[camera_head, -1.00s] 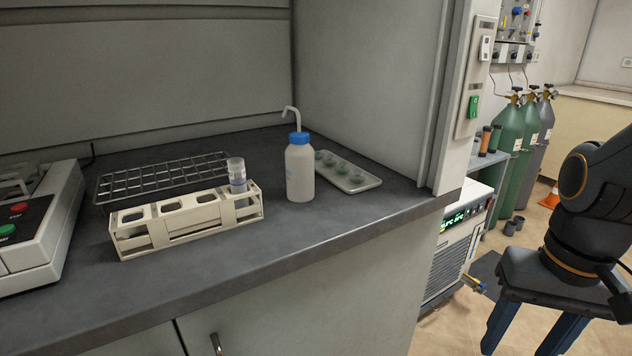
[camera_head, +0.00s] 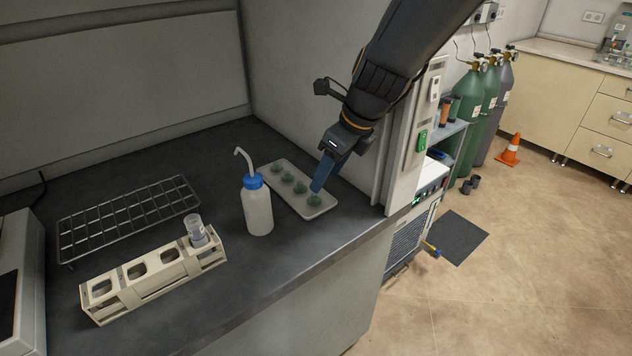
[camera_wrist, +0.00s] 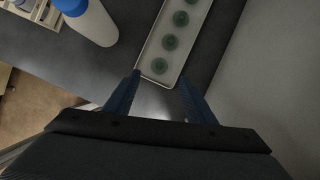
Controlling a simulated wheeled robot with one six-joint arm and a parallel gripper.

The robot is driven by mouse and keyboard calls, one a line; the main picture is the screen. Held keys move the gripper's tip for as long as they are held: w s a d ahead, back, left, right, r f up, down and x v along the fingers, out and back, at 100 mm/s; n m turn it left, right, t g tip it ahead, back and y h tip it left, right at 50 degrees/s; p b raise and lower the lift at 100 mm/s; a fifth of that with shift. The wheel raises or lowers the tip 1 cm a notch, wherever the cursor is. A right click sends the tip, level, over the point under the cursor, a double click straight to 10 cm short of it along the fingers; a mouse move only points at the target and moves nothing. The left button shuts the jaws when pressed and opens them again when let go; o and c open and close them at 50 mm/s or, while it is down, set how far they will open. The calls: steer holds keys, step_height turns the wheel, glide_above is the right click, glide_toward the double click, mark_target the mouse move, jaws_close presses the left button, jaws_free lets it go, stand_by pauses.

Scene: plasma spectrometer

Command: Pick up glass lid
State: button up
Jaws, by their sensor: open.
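Several round, greenish glass lids sit in a row on a pale tray (camera_head: 272,193). I cannot tell how high the fingertips are above the tray.
A white wash bottle (camera_head: 257,210) with a blue cap stands left of the tray. A cream rack (camera_head: 150,280) holding a clear vial (camera_head: 196,230) and a wire rack (camera_head: 128,215) lie further left. The hood's side wall rises close to the tray's right.

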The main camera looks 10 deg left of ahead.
mark_target(315, 195)
steer(key=x, duration=0.8)
steer(key=shift+a, duration=0.15)
steer(key=shift+r, duration=0.1)
steer(key=shift+c, duration=0.3)
steer(key=c, duration=1)
